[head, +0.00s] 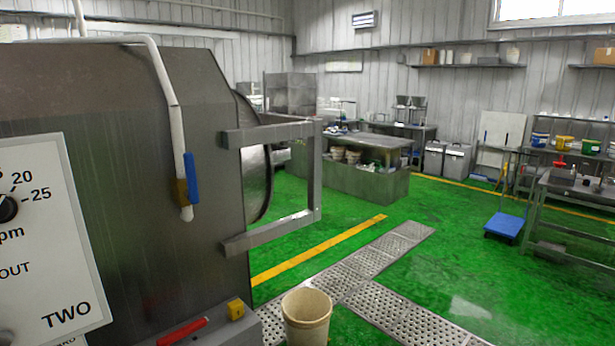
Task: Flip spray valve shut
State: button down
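The spray valve (181,191) is a small brass body low on a white pipe (164,80). The pipe bends over the top of the grey drum machine (120,130) and runs down its face. A blue lever (191,177) stands upright beside the valve, roughly in line with the pipe. A short white outlet (187,214) shows below the valve. My gripper is not in view.
A metal bracket frame (318,175) juts right from the machine beside the round drum opening.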

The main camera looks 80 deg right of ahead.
aim_at(191, 193)
jog(key=k+l+z, duration=0.15)
jog(key=z, duration=1.65)
